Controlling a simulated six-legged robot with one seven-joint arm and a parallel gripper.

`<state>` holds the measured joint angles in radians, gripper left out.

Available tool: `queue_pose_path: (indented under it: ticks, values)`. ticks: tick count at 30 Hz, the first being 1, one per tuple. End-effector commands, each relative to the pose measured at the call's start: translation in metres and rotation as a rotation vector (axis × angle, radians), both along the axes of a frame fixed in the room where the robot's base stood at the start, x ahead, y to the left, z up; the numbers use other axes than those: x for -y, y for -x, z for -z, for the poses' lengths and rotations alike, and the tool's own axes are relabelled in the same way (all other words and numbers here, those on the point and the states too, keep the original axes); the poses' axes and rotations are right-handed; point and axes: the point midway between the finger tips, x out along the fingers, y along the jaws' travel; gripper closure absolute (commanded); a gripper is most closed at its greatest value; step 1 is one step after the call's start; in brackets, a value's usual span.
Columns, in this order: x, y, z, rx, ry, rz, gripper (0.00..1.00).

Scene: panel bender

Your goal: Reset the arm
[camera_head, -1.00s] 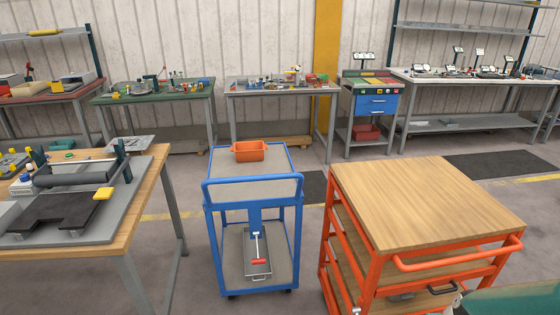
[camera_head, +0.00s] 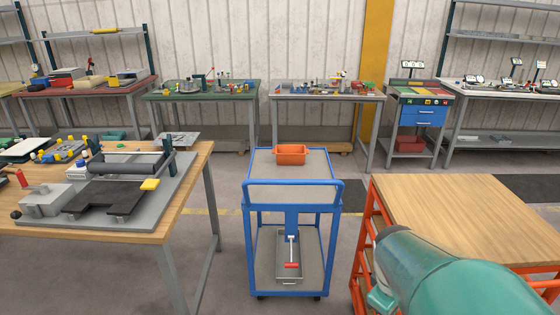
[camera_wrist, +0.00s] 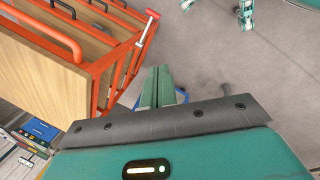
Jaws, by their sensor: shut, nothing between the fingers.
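My gripper (camera_wrist: 158,85) shows in the wrist view with its two green fingers together and nothing between them. It points out over grey floor, beside an orange-framed cart (camera_wrist: 110,75) that looks tilted in that view. In the head view a large teal link of my arm covers the lower right corner, in front of the orange cart's wooden top (camera_head: 470,215). My fingers do not show in the head view.
A blue trolley (camera_head: 292,190) stands in the middle with an orange bin (camera_head: 291,154) on top. A wooden workbench (camera_head: 130,237) with a bending tool (camera_head: 118,190) is at the left. Benches line the back wall. Floor is clear between workbench and trolley.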

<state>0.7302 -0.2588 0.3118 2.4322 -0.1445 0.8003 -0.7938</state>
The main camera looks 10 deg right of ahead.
Motion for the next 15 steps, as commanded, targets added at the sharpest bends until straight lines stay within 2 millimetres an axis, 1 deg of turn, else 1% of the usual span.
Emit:
queue_pose_path:
  ticks: [1,7,12,15]
  values:
    - [-0.016,-0.004,-0.013,0.047,0.006,0.023,1.00]
    - [-0.069,-0.006,-0.054,0.228,-0.047,0.161,1.00]
    - [-0.114,0.003,-0.084,0.366,-0.163,0.269,1.00]
    - [-0.136,0.011,-0.098,0.422,-0.245,0.323,1.00]
